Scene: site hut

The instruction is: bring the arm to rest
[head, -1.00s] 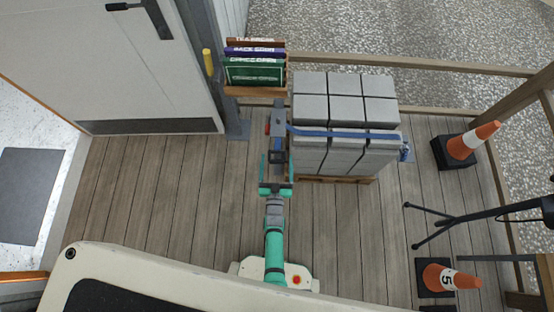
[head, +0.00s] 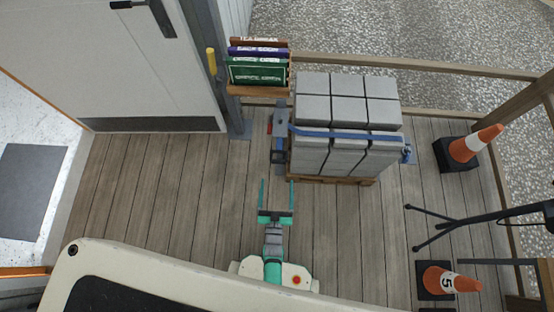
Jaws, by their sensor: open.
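My gripper (head: 276,188) is in the head view, low in the middle, above the plank deck. Its two teal fingers are spread apart and point toward the top of the picture. Nothing is between them. A gap of bare deck lies between the fingertips and the grey fitting with a red part (head: 279,140) beside the block stack. My arm is drawn in close to my base at the bottom of the picture.
A stack of grey blocks (head: 346,98) with a blue strap (head: 345,134) stands on a wooden pallet (head: 335,180). Signs (head: 257,72) sit in a rack by the door (head: 120,60). The deck (head: 180,190) left is clear.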

